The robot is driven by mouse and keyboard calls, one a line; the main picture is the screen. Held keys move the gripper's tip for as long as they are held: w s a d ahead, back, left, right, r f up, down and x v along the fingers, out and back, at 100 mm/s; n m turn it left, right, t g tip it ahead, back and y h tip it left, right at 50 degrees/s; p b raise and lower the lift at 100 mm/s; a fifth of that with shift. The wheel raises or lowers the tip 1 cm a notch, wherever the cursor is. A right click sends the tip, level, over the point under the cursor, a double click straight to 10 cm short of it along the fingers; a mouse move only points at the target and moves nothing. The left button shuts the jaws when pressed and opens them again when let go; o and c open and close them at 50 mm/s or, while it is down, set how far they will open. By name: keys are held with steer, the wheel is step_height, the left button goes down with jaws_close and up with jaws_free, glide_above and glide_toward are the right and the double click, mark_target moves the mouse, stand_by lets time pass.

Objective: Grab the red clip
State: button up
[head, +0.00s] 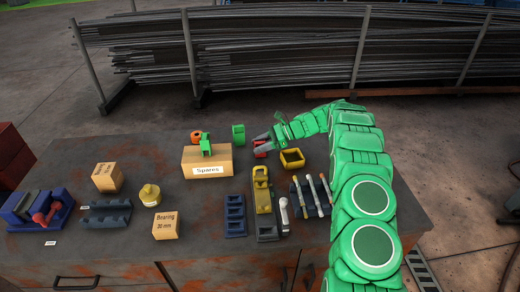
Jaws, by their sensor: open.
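A small red piece (259,154), which looks like the red clip, is on the workbench right of the "Spares" box.
The "Spares" box (206,170) with a green clip (206,144) on top stands left of my gripper. A green piece (239,134) stands behind, and a yellow open box (292,158) sits close on the right. Pipe racks (280,50) lie beyond the bench.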

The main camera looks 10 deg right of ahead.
mark_target(260, 143)
steer(key=shift+c, duration=0.3)
jaws_close()
step_height(260, 143, up, 4)
steer(key=shift+f, duration=0.2)
steer(key=shift+s+d+r, duration=0.1)
steer(key=shift+s+r, duration=0.05)
steer(key=shift+s, duration=0.15)
steer(key=s+d+r, duration=0.1)
steer(key=s+r, duration=0.8)
steer(key=s, duration=0.4)
steer(key=shift+s+r, duration=0.15)
